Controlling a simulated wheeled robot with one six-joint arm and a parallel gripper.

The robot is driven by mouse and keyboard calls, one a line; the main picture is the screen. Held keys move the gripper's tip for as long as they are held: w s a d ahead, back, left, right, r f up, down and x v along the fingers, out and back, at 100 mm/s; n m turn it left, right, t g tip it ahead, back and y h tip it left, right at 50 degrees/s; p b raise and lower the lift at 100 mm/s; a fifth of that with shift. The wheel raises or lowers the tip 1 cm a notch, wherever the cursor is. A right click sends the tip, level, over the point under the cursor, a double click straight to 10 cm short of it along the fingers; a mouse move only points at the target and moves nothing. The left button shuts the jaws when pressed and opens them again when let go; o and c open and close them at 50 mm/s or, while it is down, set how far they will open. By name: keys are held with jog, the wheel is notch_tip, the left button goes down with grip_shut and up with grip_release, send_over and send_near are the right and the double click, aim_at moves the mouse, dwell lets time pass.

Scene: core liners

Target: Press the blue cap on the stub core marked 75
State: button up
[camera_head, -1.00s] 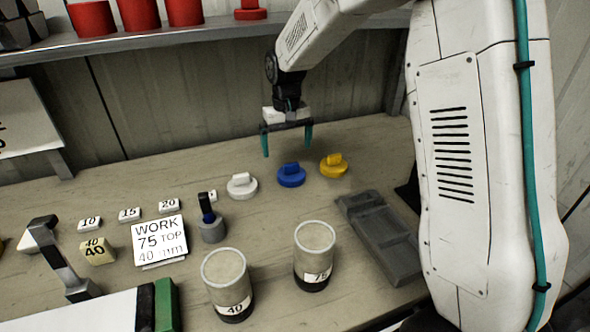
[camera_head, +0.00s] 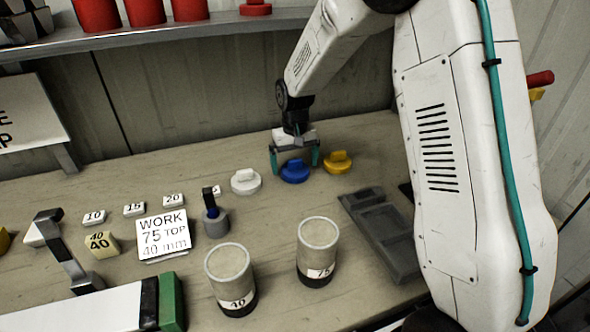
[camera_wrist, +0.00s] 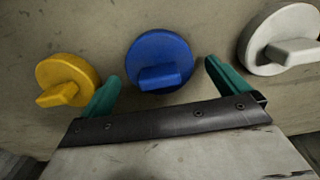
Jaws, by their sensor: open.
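The blue cap (camera_head: 295,171), a round disc with a raised grip bar, lies on the bench between the white cap and the yellow cap. My gripper (camera_head: 294,164) is open just above it, with one teal finger on each side. In the wrist view the blue cap (camera_wrist: 160,61) sits between the open fingers of my gripper (camera_wrist: 167,82), with a gap on both sides. The stub core marked 75 (camera_head: 318,247) stands upright on the bench nearer the camera, with its dark bottom band and label facing me. Its top is uncapped.
The white cap (camera_head: 246,181) and yellow cap (camera_head: 338,162) flank the blue one closely. The core marked 40 (camera_head: 230,279) stands left of the 75 core. A grey tray (camera_head: 378,233) lies right of it. A work card (camera_head: 162,234) is at left.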

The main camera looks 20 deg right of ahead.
jog(key=c, duration=0.9)
jog(key=shift+r, duration=3)
jog(key=shift+c, duration=0.2)
